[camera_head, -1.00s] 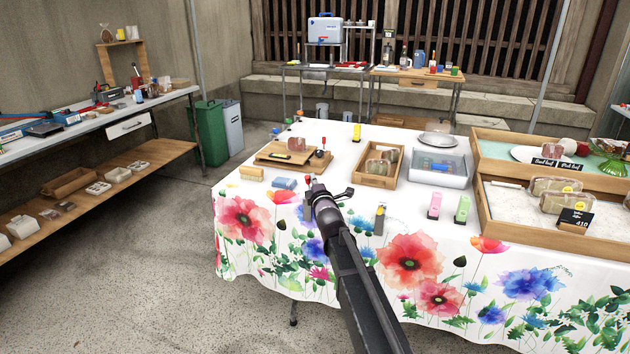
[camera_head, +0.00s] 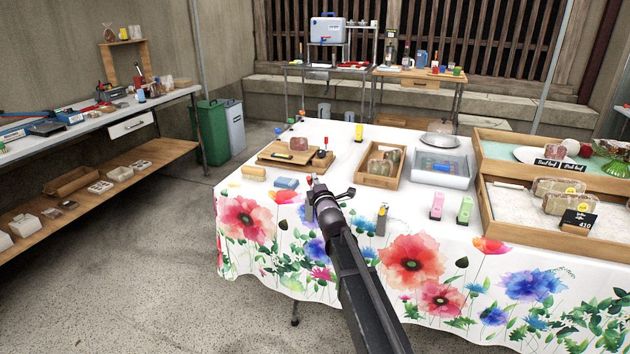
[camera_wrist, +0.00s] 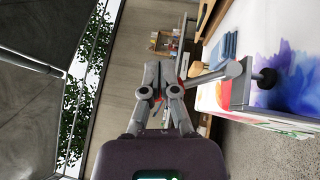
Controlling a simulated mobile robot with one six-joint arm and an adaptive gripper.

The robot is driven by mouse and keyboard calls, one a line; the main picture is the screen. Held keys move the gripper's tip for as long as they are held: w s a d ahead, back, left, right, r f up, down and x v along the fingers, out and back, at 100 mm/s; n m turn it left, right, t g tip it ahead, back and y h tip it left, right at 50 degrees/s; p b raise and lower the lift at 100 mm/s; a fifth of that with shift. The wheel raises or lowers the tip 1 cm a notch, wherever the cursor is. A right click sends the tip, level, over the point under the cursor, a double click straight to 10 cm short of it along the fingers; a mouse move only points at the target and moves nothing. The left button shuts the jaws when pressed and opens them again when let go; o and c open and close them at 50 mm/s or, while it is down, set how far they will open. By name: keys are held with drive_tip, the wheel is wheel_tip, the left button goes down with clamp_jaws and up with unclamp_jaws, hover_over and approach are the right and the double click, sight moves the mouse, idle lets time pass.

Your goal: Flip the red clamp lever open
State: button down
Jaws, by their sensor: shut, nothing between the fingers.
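In the head view, a grey clamp (camera_head: 309,211) grips the table's near edge, with its small red lever (camera_head: 309,181) at the top. My gripper (camera_head: 317,186) is shut and empty, right beside the lever. In the wrist view my shut fingers (camera_wrist: 158,78) fill the middle. A sliver of red lever (camera_wrist: 183,67) shows just right of them, mostly hidden. The clamp's grey body (camera_wrist: 239,86) sits at the table edge with a black screw knob (camera_wrist: 265,78). I cannot tell whether fingers and lever touch.
A flowered cloth covers the table (camera_head: 340,135). A second clamp (camera_head: 382,218) stands farther right on the edge. Open floor lies to the left.

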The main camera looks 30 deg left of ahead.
drive_tip(key=shift+d, duration=0.1)
drive_tip(key=f+b+v, duration=0.1)
drive_tip(key=b+v, duration=0.1)
drive_tip(key=v, duration=0.4)
drive_tip(key=f+b+v, duration=0.2)
drive_tip(key=b+v, duration=0.1)
drive_tip(key=v, duration=0.4)
drive_tip(key=shift+d, duration=0.15)
drive_tip(key=shift+w, duration=0.15)
